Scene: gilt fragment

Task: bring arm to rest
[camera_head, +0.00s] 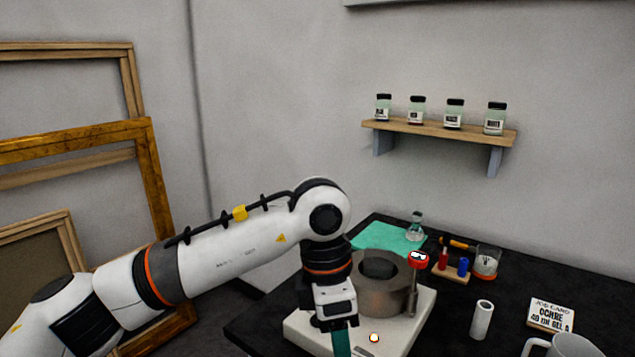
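My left arm comes in from the left, bent at a joint above the front left of the black table (455,325). My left gripper (341,338) points down over the white base of a device with a grey ring-shaped body (385,290). A teal piece shows below the gripper, cut off by the bottom edge; I cannot tell if it is a finger or something held. The fingertips do not show clearly. My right gripper is out of view.
A shelf (440,131) holds jars. Frames (150,170) lean left.

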